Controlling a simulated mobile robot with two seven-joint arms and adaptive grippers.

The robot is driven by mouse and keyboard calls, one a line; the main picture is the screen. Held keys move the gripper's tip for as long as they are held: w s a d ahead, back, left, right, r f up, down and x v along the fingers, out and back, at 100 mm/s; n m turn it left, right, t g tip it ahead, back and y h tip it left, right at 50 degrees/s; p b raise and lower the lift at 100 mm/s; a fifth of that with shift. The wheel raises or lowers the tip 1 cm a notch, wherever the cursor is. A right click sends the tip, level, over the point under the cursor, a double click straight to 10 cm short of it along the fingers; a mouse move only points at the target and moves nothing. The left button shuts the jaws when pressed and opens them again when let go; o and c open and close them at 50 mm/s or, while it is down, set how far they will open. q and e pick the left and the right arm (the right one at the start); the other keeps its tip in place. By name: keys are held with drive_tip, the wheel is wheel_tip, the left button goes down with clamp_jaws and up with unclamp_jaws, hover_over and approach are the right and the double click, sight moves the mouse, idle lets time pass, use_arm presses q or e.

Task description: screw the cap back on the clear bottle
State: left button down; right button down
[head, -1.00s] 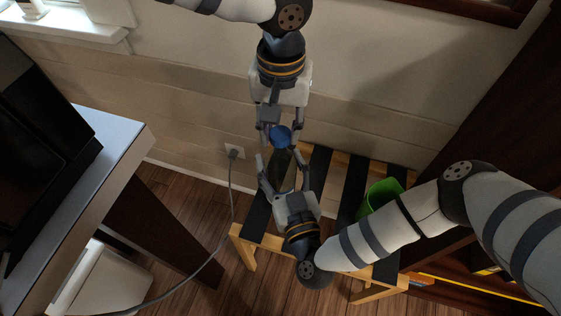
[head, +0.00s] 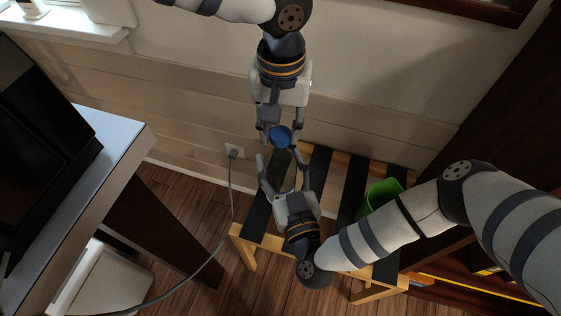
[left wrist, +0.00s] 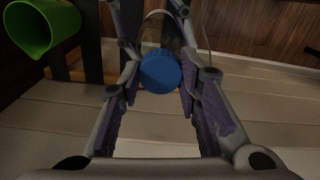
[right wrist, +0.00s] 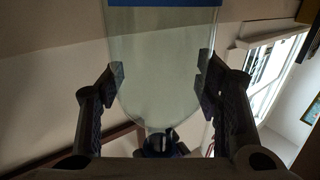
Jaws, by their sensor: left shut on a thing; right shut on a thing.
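The blue cap (head: 281,137) sits between the fingertips of my left gripper (head: 279,134), which reaches down from above and is shut on it. In the left wrist view the cap (left wrist: 160,72) is round and in front of the clear bottle (left wrist: 157,32). My right gripper (head: 282,174), reaching up from below, is shut on the bottle. In the right wrist view the bottle (right wrist: 165,70) is see-through, with a blue band at the top edge and its narrowing end pointing down. The cap is at or very near the bottle's mouth; I cannot tell whether they touch.
A slatted black and wooden bench (head: 318,175) stands below the grippers, with a green cup (head: 380,195) on its right. A grey cable (head: 231,200) hangs from a wall socket (head: 234,150). A white-topped table (head: 120,130) is at the left. The wall lies behind.

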use_arm(q)
drive_tip(key=shift+f, duration=0.15)
use_arm(e)
drive_tip(key=shift+s+f, duration=0.15)
drive_tip(key=shift+f, duration=0.2)
